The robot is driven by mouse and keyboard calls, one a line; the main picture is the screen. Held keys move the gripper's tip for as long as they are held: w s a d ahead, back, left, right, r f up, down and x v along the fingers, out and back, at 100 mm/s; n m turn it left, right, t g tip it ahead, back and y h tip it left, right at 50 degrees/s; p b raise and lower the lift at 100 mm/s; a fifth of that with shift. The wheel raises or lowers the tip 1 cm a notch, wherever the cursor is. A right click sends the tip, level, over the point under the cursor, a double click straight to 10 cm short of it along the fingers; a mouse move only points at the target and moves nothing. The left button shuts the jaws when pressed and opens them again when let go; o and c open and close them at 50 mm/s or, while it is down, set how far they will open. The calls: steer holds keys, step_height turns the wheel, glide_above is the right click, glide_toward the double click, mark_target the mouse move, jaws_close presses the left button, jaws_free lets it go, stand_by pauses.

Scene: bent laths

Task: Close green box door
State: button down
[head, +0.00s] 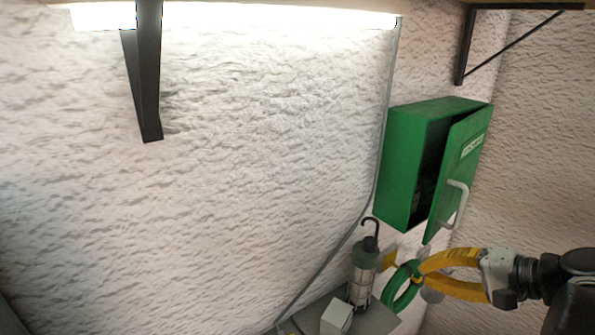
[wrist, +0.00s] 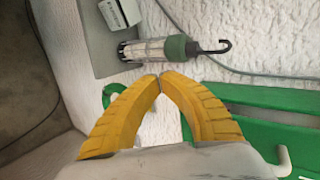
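The green box (head: 403,165) is mounted on the white wall at the right of the head view. Its door (head: 466,160) stands partly open, with a dark gap on the left between door and box. A white handle (head: 457,203) is on the door's outer face. My gripper (head: 420,272) has yellow fingers and is below the door, apart from it. In the wrist view the fingertips (wrist: 160,78) meet with nothing seen between them. Green box parts (wrist: 275,98) and the white handle (wrist: 283,162) show at the right there, partly hidden by my gripper.
A caged work lamp (head: 362,275) with a hook stands on a grey surface (head: 375,320) left of my gripper, beside a small white box (head: 336,317). A green ring (head: 398,290) is close behind my fingertips. A grey cable (head: 378,160) runs along the wall.

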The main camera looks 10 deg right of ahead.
steer(key=s+d+r+m+t+p, duration=0.2)
steer(key=s+d+r+t, duration=0.15)
steer(key=d+r, duration=0.4)
steer(key=t, duration=0.3)
glide_toward(441, 206)
steer(key=w, duration=0.4)
steer(key=shift+w+d+b, duration=0.15)
steer(key=shift+b, duration=0.25)
steer(key=w+a, duration=0.3)
steer(key=shift+w+a, duration=0.1)
steer(key=shift+w, duration=0.15)
steer(key=shift+f, duration=0.1)
